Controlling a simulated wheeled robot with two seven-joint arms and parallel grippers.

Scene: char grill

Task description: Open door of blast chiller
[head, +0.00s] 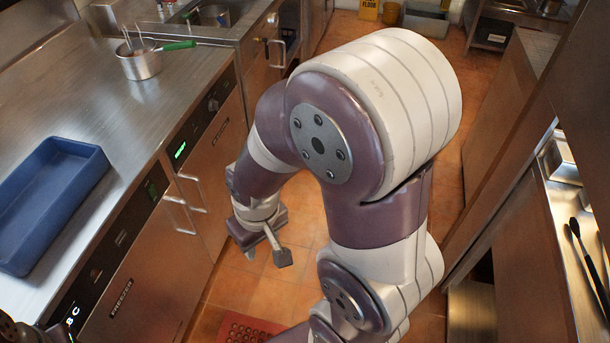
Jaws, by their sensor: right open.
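Two steel undercounter units with closed doors stand side by side on the left. The nearer unit (150,285) has a dark control strip with a lit display, and the farther unit (212,165) has a small green display. Bar handles of the nearer door (178,216) and the farther door (191,191) sit close together. My right gripper (267,250) is open and empty above the floor, to the right of these handles and apart from them. Part of my left arm shows at the bottom left corner; its gripper is not visible.
A red mat (247,329) lies on the tiled floor. A shelf with tongs (588,262) is at the right. My right arm hides much of the aisle.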

